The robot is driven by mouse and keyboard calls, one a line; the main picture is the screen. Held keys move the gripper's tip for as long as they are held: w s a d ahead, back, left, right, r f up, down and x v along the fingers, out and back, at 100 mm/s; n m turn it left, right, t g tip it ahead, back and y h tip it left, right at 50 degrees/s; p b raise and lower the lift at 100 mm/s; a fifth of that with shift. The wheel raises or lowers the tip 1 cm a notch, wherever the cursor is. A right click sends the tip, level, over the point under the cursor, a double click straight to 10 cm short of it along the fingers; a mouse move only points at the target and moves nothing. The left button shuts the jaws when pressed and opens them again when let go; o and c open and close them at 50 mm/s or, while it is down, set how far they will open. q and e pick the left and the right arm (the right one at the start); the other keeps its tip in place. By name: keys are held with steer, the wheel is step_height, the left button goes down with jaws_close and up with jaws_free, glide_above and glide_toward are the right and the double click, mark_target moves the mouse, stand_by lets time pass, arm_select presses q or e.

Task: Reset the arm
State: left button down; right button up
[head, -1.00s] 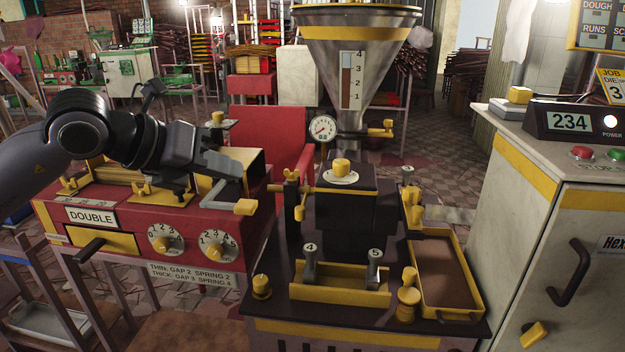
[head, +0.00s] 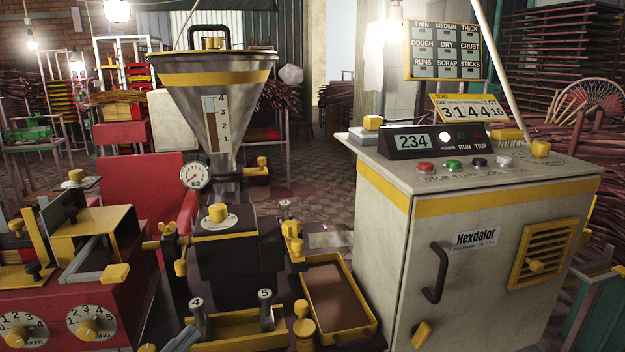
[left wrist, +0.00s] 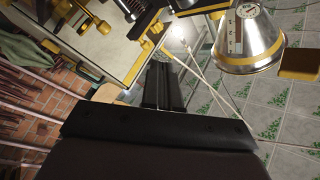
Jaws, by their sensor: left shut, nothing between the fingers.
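My left gripper (left wrist: 163,75) shows in the left wrist view, its two dark fingers together with nothing between them. It points toward the floor area between the control cabinet and the steel hopper, which shows upside down there (left wrist: 250,42). In the head view I cannot make out the left gripper clearly. My right gripper is in neither view. The extruder's hopper (head: 215,110) stands upright in the head view, with a gauge (head: 195,175) beside its neck.
The grey cabinet (head: 470,255) fills the right side, with a display (head: 418,142) on top. A brown-bottomed yellow tray (head: 335,295) lies beside the dark extruder block (head: 235,250). The red machine (head: 120,300) stands at left. Tiled floor shows behind.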

arm_select(q)
steer(key=s+f+n+g+y, duration=0.35)
steer(key=s+f+n, duration=0.25)
steer(key=f, duration=0.6)
steer(key=s+f+n+g+y, duration=0.35)
steer(key=s+f+n, duration=0.3)
steer(key=f, duration=0.55)
step_height(320, 180, up, 11)
steer(key=s+a+y+p, duration=0.1)
steer(key=s+p, duration=0.2)
steer(key=p, duration=1.1)
steer(key=shift+a+f, duration=0.2)
steer(key=shift+a, duration=0.05)
